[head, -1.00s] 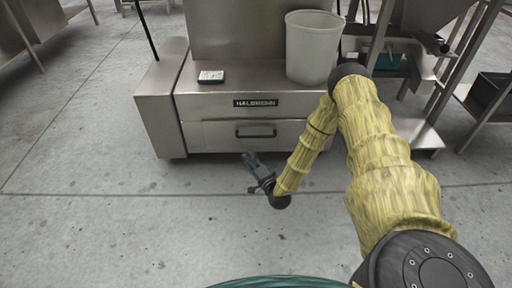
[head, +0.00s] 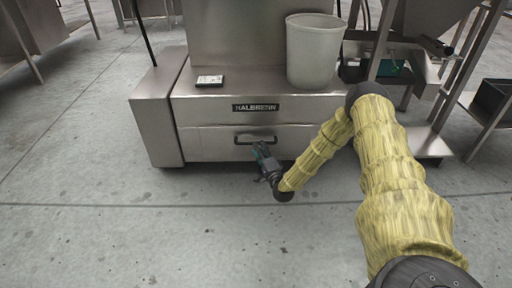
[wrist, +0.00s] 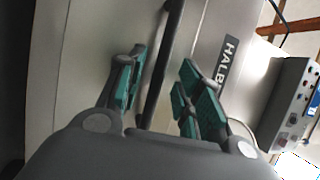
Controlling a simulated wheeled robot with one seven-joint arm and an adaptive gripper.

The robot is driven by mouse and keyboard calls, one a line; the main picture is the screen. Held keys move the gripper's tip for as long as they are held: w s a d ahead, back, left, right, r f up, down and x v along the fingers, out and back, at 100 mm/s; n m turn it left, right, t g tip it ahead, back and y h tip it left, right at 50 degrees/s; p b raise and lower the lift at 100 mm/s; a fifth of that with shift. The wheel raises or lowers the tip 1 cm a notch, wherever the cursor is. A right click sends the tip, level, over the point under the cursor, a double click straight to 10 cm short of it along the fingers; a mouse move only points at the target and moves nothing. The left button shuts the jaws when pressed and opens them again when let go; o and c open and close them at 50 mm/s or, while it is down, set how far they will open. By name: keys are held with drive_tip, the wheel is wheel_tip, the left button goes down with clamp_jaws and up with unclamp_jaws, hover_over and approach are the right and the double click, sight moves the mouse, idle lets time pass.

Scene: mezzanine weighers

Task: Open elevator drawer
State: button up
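The elevator drawer (head: 210,146) is a steel front low in the machine, under the name plate, and it looks shut. Its dark bar handle (head: 242,137) runs across the upper middle of the front. My gripper (head: 262,153) is at the handle, covering its right part in the head view. In the wrist view my gripper (wrist: 160,92) has its green-padded fingers apart, one on each side of the handle bar (wrist: 158,75). Gaps show between the bar and both pads. Whether the fingertips reach past the bar in depth is hard to tell.
A pale bin (head: 314,52) and a small dark-and-white box (head: 210,80) stand on the steel ledge above the drawer. A steel cabinet (head: 155,118) adjoins at left. A metal frame stands at right. The floor (head: 150,235) in front is clear.

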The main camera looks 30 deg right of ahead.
drive_tip(key=shift+b+x, duration=0.6)
drive_tip(key=shift+x, duration=1.45)
clamp_jaws()
